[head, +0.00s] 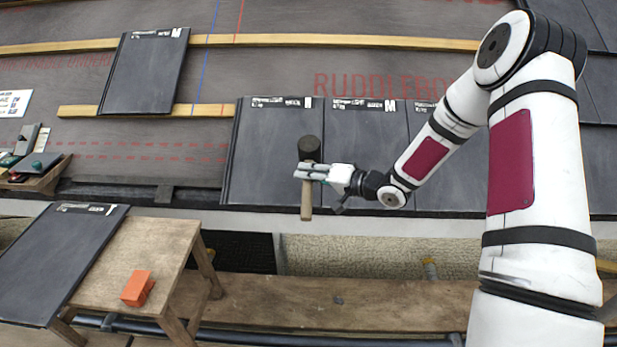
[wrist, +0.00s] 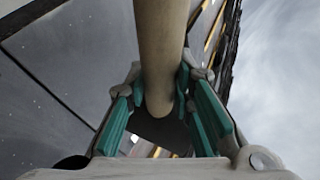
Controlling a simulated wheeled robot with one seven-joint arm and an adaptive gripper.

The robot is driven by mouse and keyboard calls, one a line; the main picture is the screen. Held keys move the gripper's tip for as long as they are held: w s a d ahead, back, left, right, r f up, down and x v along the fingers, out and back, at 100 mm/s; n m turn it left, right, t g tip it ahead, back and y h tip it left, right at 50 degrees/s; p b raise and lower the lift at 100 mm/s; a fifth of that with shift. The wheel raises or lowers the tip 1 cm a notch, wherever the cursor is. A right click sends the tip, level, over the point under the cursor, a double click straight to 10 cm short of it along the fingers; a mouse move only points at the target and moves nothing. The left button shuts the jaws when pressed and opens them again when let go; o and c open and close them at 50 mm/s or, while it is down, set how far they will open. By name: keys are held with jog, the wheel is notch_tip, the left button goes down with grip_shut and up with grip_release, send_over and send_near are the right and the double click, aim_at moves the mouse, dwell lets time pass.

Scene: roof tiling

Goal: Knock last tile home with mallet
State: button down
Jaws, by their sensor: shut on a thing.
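The mallet has a dark head (head: 310,148) and a pale wooden handle (head: 307,205). My gripper (head: 308,173) is shut on the handle just below the head, and the mallet hangs upright in front of the laid tiles. In the wrist view the handle (wrist: 160,45) runs between the green finger pads of my gripper (wrist: 160,110). The leftmost tile of the lower row (head: 262,150) lies beside a second tile (head: 368,150). Whether the mallet head touches a tile cannot be told.
A loose tile (head: 145,75) lies across the battens at upper left. Another tile (head: 50,260) rests on a wooden trestle (head: 140,250) with an orange block (head: 137,288). A box of tools (head: 40,180) stands at far left. A plank (head: 370,305) runs along the front.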

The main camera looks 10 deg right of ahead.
jog(key=shift+w+d+f+b, duration=0.2)
jog(key=shift+w+f+b, duration=0.35)
jog(key=shift+f+b, duration=0.3)
jog(key=shift+w+d+f+b, duration=0.15)
jog(key=shift+w+f+b, duration=0.4)
jog(key=shift+f+b, duration=0.3)
jog(key=shift+p, duration=0.45)
jog(key=f, duration=0.1)
jog(key=w+f+b, duration=0.1)
jog(key=f, duration=0.1)
jog(key=w+f+b, duration=0.1)
jog(key=f, duration=0.1)
jog(key=shift+w+d, duration=0.25)
jog(key=shift+d, duration=0.15)
jog(key=shift+w+f, duration=0.2)
jog(key=shift+r, duration=0.2)
jog(key=shift+s+r, duration=0.1)
